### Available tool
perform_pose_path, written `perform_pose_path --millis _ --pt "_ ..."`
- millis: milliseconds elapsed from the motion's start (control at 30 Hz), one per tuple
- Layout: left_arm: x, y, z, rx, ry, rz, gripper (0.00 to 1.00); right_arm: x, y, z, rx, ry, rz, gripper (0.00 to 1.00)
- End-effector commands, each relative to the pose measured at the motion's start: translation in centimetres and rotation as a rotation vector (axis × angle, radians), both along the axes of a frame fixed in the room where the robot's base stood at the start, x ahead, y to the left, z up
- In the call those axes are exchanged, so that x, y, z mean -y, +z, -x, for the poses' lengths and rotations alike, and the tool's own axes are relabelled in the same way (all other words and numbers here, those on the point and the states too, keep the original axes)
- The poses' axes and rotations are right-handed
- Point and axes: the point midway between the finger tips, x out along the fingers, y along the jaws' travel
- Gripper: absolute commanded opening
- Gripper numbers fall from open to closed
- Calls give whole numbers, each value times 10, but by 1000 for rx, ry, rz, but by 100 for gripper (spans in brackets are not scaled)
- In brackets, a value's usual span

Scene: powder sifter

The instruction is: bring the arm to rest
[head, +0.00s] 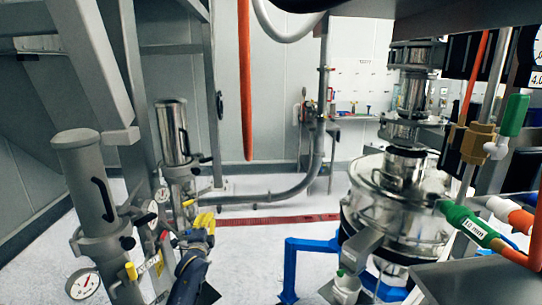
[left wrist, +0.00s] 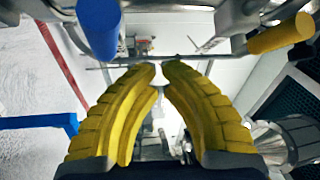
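My left gripper (head: 203,222) has yellow ribbed fingers and is low in the left half of the head view, in front of the grey metal cylinders and their fittings. In the left wrist view, the fingers of my left gripper (left wrist: 162,68) curve toward each other. A narrow gap shows between their tips, and I see nothing held in them. My right gripper is not in view.
Grey cylinders with gauges (head: 87,180) stand close on the left. A round steel sifter vessel (head: 395,215) stands at right, with a blue frame (head: 290,262) beside it. A green-handled hose fitting (head: 465,220) is at far right. White floor (head: 250,245) lies open between.

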Motion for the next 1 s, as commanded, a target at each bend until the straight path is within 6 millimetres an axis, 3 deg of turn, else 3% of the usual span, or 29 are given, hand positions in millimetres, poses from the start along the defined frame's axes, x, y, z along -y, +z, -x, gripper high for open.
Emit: perform_pose_path --millis 100,400,600,1000 --pt "13 0 -5 -45 -11 -46 0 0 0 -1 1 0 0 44" --pt "-8 -3 -3 -148 18 -131 0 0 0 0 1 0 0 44" --pt "7 -4 -15 -144 16 -125 0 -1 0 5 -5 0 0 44" --pt "9 -4 -16 -143 16 -126 0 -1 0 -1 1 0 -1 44"
